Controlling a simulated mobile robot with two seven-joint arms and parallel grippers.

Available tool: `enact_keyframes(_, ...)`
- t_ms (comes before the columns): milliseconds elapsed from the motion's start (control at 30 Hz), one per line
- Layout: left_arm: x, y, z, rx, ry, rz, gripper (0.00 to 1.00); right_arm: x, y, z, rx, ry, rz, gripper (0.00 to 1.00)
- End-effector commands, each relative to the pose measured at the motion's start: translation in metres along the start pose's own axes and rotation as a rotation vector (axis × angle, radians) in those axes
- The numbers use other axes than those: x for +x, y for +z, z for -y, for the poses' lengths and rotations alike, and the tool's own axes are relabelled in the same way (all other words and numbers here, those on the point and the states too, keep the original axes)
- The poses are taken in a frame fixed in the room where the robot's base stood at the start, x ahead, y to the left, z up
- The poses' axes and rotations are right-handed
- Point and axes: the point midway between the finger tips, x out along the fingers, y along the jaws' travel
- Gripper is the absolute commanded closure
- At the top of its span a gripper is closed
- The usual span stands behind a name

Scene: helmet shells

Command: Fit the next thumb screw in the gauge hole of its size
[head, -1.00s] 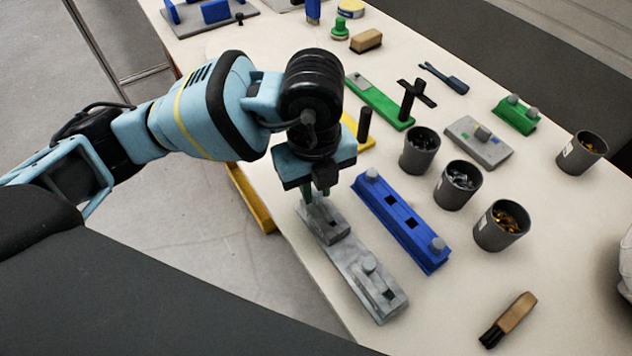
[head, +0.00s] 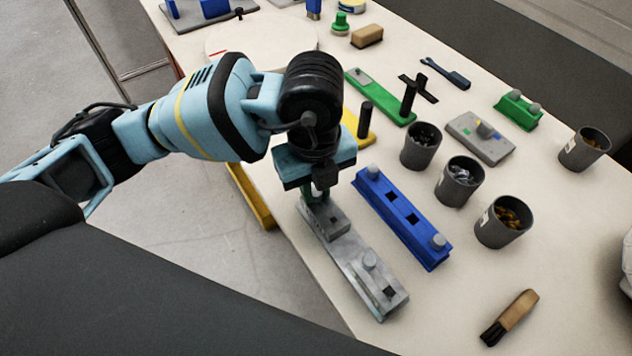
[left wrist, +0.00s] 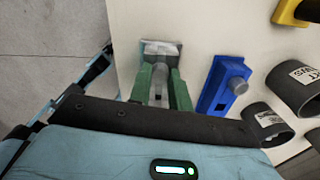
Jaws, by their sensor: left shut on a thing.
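The grey gauge block (head: 345,250) lies along the table's near left edge, with a raised step and dark square holes. My left gripper (head: 315,196) is over the gauge's far end, pointing down. In the left wrist view its green fingers (left wrist: 160,90) are shut on a grey thumb screw (left wrist: 159,78), with the gauge end (left wrist: 160,47) just beyond. The fingers hide most of this screw, and I cannot tell whether its tip is in a hole. My right gripper is not in view.
A blue block (head: 402,217) with two grey screws and square holes lies right of the gauge. Beyond it stand several dark cups, one here (head: 459,182). A yellow block with a black post (head: 365,120) stands behind the gripper. A brush (head: 510,318) lies front right.

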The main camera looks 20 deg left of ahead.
Motion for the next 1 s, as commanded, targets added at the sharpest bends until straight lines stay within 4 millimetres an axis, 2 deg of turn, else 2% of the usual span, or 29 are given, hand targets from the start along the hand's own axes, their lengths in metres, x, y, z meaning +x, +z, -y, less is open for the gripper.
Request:
enact_keyframes(200, 0.000, 0.000, 0.000, 0.000, 0.000, 0.000, 1.00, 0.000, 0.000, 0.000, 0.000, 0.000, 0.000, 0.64)
enact_keyframes(233, 0.000, 0.000, 0.000, 0.000, 0.000, 0.000, 0.79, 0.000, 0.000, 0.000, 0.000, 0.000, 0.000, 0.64)
enact_keyframes(400, 0.000, 0.000, 0.000, 0.000, 0.000, 0.000, 0.57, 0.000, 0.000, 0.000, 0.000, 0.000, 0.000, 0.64)
enact_keyframes(433, 0.000, 0.000, 0.000, 0.000, 0.000, 0.000, 0.55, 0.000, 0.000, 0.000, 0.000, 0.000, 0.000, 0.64)
enact_keyframes(833, 0.000, 0.000, 0.000, 0.000, 0.000, 0.000, 0.55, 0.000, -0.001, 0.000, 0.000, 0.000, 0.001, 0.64)
enact_keyframes(1000, -0.030, 0.000, 0.001, 0.002, -0.004, 0.001, 0.55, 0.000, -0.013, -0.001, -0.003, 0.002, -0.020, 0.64)
